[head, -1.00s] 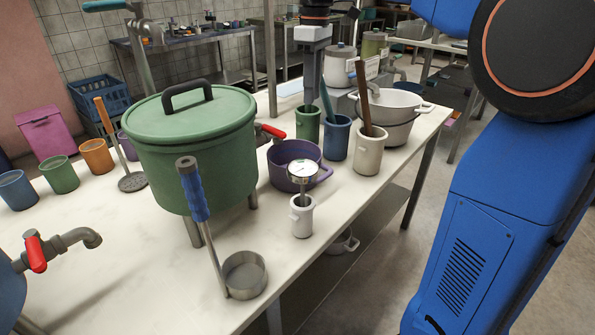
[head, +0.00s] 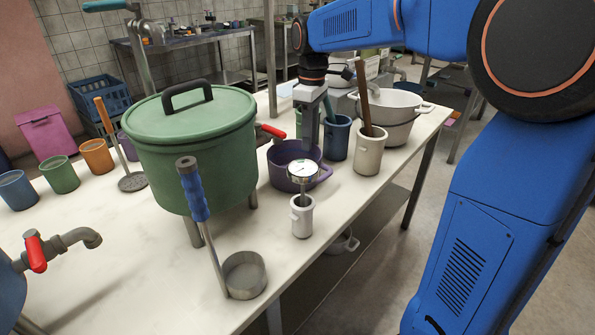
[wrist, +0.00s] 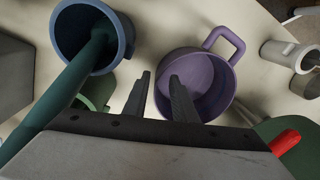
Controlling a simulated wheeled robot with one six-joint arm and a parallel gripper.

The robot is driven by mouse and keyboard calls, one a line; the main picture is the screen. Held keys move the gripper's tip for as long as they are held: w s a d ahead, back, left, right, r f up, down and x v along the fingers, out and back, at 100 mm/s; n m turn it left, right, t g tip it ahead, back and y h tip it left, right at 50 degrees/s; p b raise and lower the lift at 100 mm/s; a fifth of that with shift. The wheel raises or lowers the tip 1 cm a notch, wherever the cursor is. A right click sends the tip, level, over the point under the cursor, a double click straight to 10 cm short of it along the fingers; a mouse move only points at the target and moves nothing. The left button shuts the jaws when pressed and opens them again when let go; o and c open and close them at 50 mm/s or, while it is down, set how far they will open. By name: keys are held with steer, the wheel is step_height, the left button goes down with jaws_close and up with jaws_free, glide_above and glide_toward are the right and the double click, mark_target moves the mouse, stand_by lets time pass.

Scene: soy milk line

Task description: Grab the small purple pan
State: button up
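The small purple pan (head: 281,177) stands on the white table, right of the big green pot, partly behind a dial thermometer. In the wrist view the pan (wrist: 215,92) shows from above, its loop handle at the upper right. My gripper (head: 312,150) points down at the pan's right side. In the wrist view my gripper (wrist: 161,76) is open. One finger lies over the pan's inside and the other outside its left wall, with the rim between them in the picture. I cannot tell whether the fingers touch the pan.
The green pot (head: 195,150) with a red tap stands left. A white cup (head: 302,217) with the thermometer stands in front. A blue cup (head: 337,138) and a white jar (head: 369,150) stand right.

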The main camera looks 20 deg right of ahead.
mark_target(308, 155)
steer(key=shift+a+f, duration=0.1)
steer(key=shift+f, duration=1.85)
steer(key=shift+c, duration=0.4)
jaws_close()
steer(key=shift+r, duration=0.1)
